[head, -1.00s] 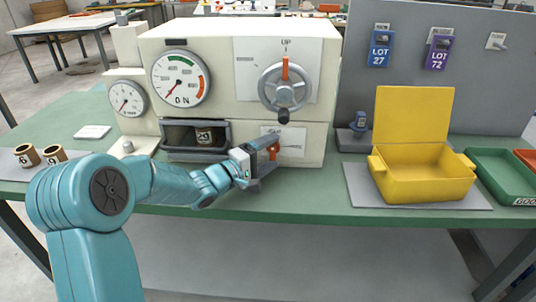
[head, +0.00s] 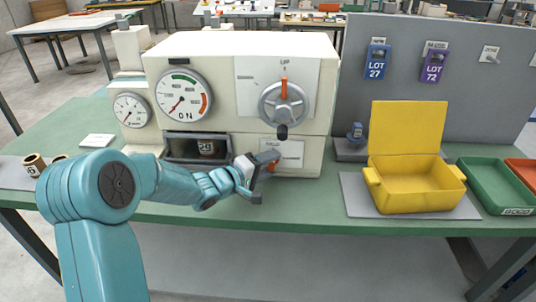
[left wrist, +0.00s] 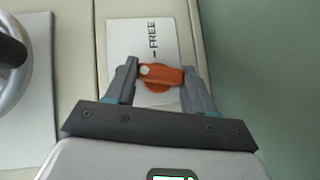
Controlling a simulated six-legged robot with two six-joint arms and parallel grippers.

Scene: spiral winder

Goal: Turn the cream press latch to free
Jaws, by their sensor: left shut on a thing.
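The cream press (head: 220,50) stands on the green bench. Its latch is an orange lever (left wrist: 160,76) on a pale plate (left wrist: 137,38) low on the front. The word FREE is printed on this plate, with a short dark mark beside it. In the left wrist view the lever lies across the gap between the fingers, its pale dot at the left end. My left gripper (left wrist: 160,80) is shut on the lever, one finger at each end. In the head view the gripper (head: 262,175) partly hides the latch and its plate. My right gripper is not in view.
A grey wheel with an orange pointer (head: 284,105) sits above the latch, near UP. A dark opening (head: 185,148) left of the latch holds a labelled cup (head: 207,146). A yellow open box (head: 415,187) and a green tray (head: 490,180) stand to the right.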

